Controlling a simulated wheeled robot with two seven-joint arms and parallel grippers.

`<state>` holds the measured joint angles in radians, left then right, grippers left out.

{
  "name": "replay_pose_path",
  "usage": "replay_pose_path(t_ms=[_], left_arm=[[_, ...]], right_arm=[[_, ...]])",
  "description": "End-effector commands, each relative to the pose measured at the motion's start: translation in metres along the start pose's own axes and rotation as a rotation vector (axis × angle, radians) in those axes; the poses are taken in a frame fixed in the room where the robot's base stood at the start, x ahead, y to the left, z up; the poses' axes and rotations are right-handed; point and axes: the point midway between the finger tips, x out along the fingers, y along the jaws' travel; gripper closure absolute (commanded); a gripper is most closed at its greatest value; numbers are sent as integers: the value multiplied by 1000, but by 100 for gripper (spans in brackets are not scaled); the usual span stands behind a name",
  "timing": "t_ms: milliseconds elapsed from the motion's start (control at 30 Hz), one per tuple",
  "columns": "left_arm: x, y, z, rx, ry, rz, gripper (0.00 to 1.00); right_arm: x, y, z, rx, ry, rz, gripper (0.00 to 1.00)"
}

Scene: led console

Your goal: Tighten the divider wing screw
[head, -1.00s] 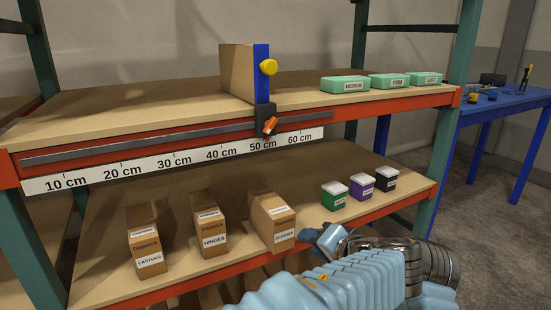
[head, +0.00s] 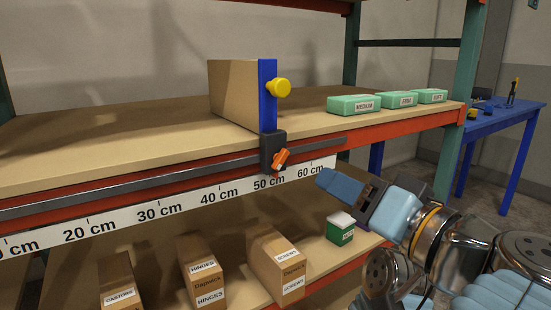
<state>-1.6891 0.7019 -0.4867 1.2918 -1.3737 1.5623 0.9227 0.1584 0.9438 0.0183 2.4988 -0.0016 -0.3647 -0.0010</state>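The orange wing screw (head: 281,159) sits on the front of a black clamp (head: 267,147) on the grey rail, just above the 50 cm mark. Its wing is tilted, upper end to the right. The divider is a tan panel (head: 232,92) with a blue front post (head: 267,95) and a yellow knob (head: 283,87). My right gripper is not in view.
The grey rail (head: 150,182) and scale strip (head: 120,219) run along the red shelf edge. Green boxes (head: 354,105) stand at the upper shelf's right. Brown cartons (head: 281,264) and a green box (head: 341,229) stand on the lower shelf. A blue table (head: 500,119) is at the right.

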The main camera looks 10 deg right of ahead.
Motion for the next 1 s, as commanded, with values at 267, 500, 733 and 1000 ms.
replay_pose_path(t_ms=[267, 500, 733, 1000], left_arm=[[65, -2, 0, 1, -5, -2, 61], [107, -1, 0, 3, -4, -1, 61], [120, 0, 1, 2, -2, 1, 61], [120, 0, 1, 2, -2, 1, 68]], right_arm=[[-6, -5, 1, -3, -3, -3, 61], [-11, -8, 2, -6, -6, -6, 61], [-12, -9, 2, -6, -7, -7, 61], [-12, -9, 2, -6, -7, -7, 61]])
